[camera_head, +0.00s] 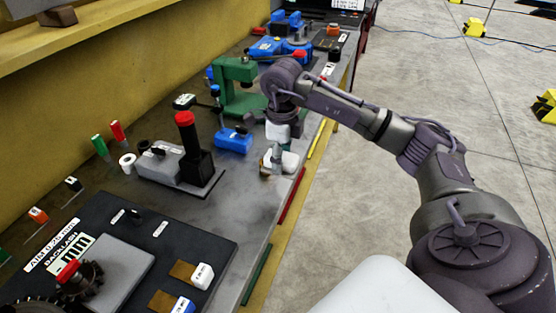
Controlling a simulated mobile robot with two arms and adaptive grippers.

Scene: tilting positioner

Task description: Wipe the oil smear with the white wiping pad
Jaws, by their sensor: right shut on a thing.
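My right gripper (274,162) points down over the grey bench top near its right edge, past the block with the red-topped post. It is shut on a white piece (289,162) at its fingertips, which looks like the white wiping pad. The gripper and arm partly hide the pad, and I cannot tell whether it touches the bench. I cannot make out the oil smear; it may be hidden under the gripper. My left gripper is not in view.
A blue block (234,139) and a green stand (236,82) are close to the gripper. A grey fixture with a red-topped post (185,119) stands nearer. A dark gauge board (190,244) fills the front left. Bare bench (248,196) lies between.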

